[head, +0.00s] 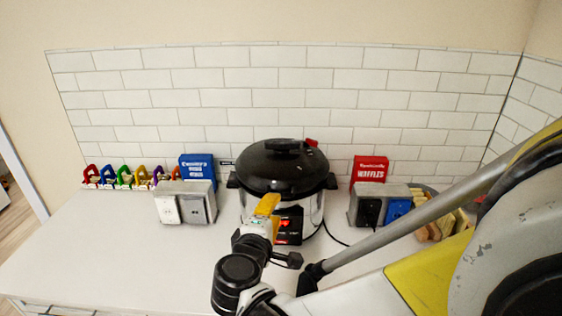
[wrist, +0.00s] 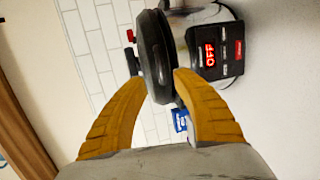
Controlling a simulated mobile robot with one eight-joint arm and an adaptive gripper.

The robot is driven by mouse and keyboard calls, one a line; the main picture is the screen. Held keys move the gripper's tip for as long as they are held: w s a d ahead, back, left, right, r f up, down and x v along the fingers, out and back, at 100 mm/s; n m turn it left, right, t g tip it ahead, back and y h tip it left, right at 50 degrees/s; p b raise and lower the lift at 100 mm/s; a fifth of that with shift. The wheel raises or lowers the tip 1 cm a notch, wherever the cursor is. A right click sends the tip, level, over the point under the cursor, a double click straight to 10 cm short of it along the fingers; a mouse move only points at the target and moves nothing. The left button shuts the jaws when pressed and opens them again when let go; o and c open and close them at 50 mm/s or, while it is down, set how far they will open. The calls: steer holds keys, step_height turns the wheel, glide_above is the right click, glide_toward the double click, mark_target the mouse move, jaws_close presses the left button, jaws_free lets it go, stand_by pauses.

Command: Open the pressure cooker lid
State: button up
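The pressure cooker (head: 314,212) stands on the white counter against the tiled wall. Its round black lid (head: 280,170) sits on the steel pot, with a dark handle on top (head: 283,146) and a small red part (head: 311,142) at the back right. My gripper (head: 268,205), with yellow fingers, is in front of the cooker. In the wrist view, which is turned sideways, the fingers are spread (wrist: 160,77) with the rim of the lid (wrist: 157,45) between or just beyond their tips. I cannot tell whether they touch it. The front panel (wrist: 218,55) reads OFF.
A blue box (head: 197,165) and a grey two-part unit (head: 185,205) stand left of the cooker. A red waffles box (head: 368,168) and a similar unit (head: 383,204) stand right. Several coloured items line the left back. The front left counter (head: 100,235) is clear.

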mark_target(281, 196)
steer(key=b+x, duration=0.1)
steer(key=x, duration=0.7)
steer(key=shift+w+d+f, duration=0.1)
steer(key=shift+w, duration=0.25)
jaws_close()
